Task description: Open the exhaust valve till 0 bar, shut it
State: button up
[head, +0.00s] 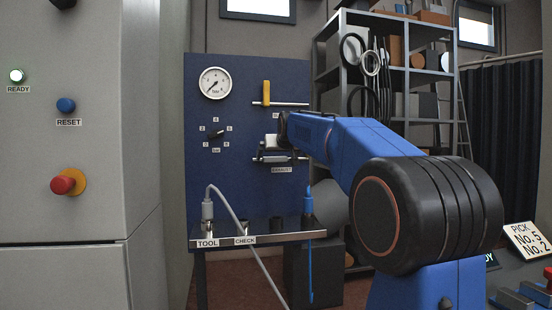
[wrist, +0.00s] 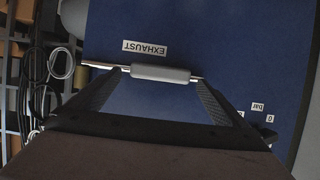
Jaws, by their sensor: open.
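In the head view the valve (head: 272,159) is partly covered by my gripper (head: 277,153). My gripper is open, and in the wrist view its two dark fingers (wrist: 163,80) reach to either end of the grey part. I cannot tell whether they touch it. The round pressure gauge (head: 215,83) is at the panel's upper left. Its needle points to the lower left, near the low end of the scale.
A second valve with an upright yellow lever (head: 266,92) is above the exhaust valve. A selector knob (head: 216,133) is to the left. A shelf (head: 238,239) marked TOOL and CHECK holds hose connectors below. A cabinet with a red button (head: 64,185) is at left.

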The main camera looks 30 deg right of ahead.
jog(key=shift+x, duration=0.9)
jog(key=c, duration=1.5)
